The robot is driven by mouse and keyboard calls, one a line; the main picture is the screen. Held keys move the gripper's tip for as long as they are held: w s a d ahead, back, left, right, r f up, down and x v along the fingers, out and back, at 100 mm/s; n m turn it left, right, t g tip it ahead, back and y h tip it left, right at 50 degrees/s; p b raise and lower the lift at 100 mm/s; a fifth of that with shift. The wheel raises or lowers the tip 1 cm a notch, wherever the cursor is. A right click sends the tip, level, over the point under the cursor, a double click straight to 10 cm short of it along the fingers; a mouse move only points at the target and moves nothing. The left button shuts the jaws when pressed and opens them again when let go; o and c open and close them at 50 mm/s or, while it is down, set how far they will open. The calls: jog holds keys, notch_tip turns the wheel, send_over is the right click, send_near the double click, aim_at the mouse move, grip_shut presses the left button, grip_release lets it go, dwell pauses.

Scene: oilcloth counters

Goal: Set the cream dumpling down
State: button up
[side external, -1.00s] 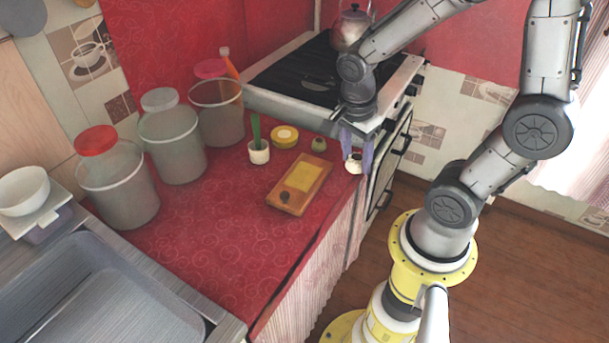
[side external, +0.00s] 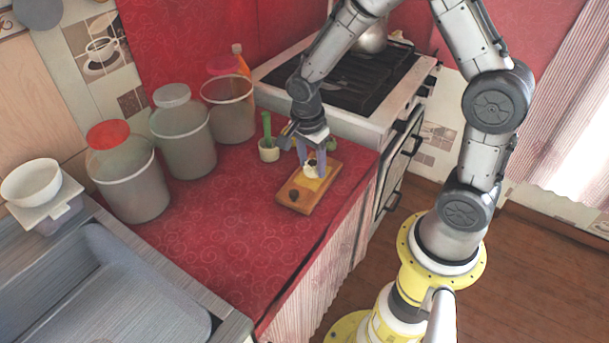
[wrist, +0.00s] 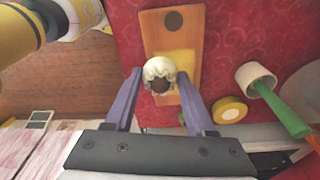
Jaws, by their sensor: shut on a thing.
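The cream dumpling (side external: 311,170) has a dark brown spot and is between the purple fingers of my gripper (side external: 312,172). In the wrist view the dumpling (wrist: 158,69) sits between the two fingertips, and my gripper (wrist: 159,76) is shut on it. It is over the yellow patch of a wooden board (side external: 297,205), which also shows in the wrist view (wrist: 190,22). I cannot tell whether the dumpling touches the board.
Large containers (side external: 183,145) stand to the left. The red counter in front (side external: 225,235) is clear.

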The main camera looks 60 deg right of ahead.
aim_at(305, 185)
jog(key=w+f, duration=0.2)
jog(key=f, duration=0.1)
jog(key=shift+w+d+f, duration=0.15)
jog(key=shift+w+d, duration=0.05)
jog(key=shift+f, duration=1.3)
jog(key=shift+f, duration=0.2)
jog(key=o, duration=0.7)
jog(key=shift+r, duration=0.15)
